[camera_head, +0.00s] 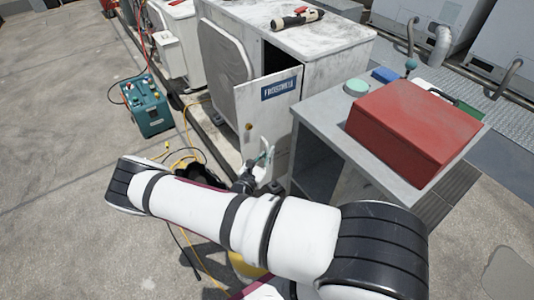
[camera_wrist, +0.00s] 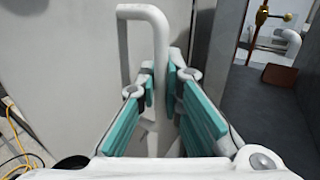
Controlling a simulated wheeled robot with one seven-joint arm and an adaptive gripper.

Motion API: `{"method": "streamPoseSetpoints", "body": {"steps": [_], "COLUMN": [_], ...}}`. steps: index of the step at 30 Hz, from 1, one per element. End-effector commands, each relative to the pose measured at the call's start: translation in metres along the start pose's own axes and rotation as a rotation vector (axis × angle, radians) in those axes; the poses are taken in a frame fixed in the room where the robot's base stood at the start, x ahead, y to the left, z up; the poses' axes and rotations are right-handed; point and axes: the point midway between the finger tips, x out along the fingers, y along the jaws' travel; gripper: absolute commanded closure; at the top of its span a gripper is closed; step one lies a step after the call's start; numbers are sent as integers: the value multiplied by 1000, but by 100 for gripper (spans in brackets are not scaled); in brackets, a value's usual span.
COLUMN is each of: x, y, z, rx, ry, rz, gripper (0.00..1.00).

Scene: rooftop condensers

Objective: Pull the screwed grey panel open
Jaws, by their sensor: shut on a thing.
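The light grey panel (camera_head: 270,118) with a blue label is on the front of the weathered condenser unit (camera_head: 300,35). It stands ajar, with a dark gap showing behind its top edge. In the wrist view the panel (camera_wrist: 75,60) fills the left side, and its white bar handle (camera_wrist: 155,45) stands upright. Screws are too small to make out.
A grey table (camera_head: 325,118) with a red box (camera_head: 415,128) stands close to the panel's right. A cordless tool (camera_head: 297,18) lies on the unit. A teal machine (camera_head: 147,108) and yellow hoses (camera_head: 183,158) are on the ground at left. Open concrete lies further left.

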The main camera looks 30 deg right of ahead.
Motion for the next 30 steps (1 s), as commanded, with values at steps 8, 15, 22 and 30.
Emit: {"method": "streamPoseSetpoints", "body": {"steps": [8,15,22,30], "x": [0,-7,-47,-98], "y": [0,1,1,1], "z": [0,0,-1,0], "rx": [1,0,0,0], "ry": [1,2,2,1], "rz": [0,2,4,2], "gripper": [83,83,83,83]}}
